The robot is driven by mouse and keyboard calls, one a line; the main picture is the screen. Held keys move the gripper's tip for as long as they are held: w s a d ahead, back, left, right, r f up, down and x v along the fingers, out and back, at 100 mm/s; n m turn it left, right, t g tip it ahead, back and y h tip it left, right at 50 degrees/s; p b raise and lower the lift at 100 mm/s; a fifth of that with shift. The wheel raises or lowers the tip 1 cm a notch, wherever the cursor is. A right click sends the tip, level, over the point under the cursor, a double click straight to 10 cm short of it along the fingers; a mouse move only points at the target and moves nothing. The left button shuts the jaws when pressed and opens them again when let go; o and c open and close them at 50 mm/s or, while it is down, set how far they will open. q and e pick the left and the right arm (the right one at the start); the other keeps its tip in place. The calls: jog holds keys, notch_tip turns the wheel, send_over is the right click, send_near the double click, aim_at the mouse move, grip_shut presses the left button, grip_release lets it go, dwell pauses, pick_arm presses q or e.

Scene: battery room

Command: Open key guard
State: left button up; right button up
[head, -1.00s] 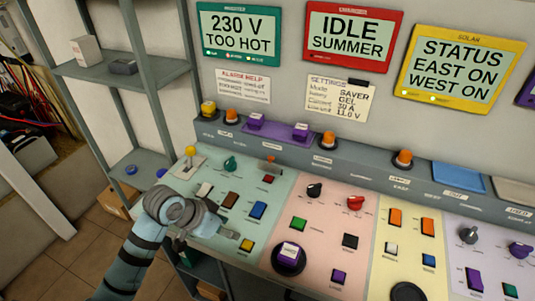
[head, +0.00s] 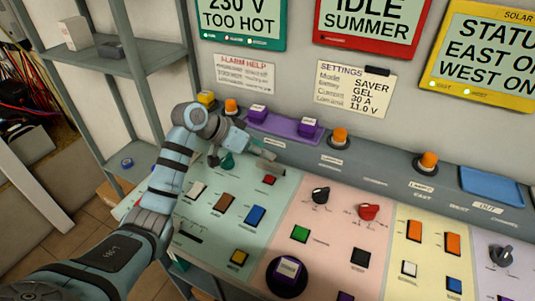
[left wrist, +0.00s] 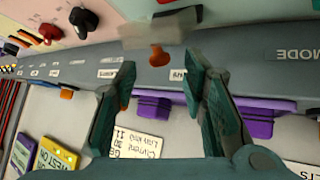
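The key guard (left wrist: 160,28) shows in the left wrist view as a grey translucent flap with an orange-brown part (left wrist: 157,57) beneath it. In the head view the guard (head: 268,168) is on the green panel section, just behind a red button (head: 269,180), and is partly covered by my gripper. My left gripper (head: 262,157) is over the back of that section, close to the guard. In the left wrist view its two fingers (left wrist: 160,72) are spread apart with nothing held between them. Contact with the guard cannot be told. My right gripper is not in view.
Behind are a purple tray (head: 283,128) with purple blocks and orange lamps (head: 340,136) on the grey ledge. A black knob (head: 320,194) and red knob (head: 369,211) stand to the right.

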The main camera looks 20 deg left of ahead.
pick_arm(q)
jog(key=x, duration=0.2)
jog(key=shift+w+d+f, duration=0.2)
jog(key=shift+s, duration=0.15)
jog(key=shift+c, duration=0.3)
grip_shut()
jog(key=shift+r, duration=0.1)
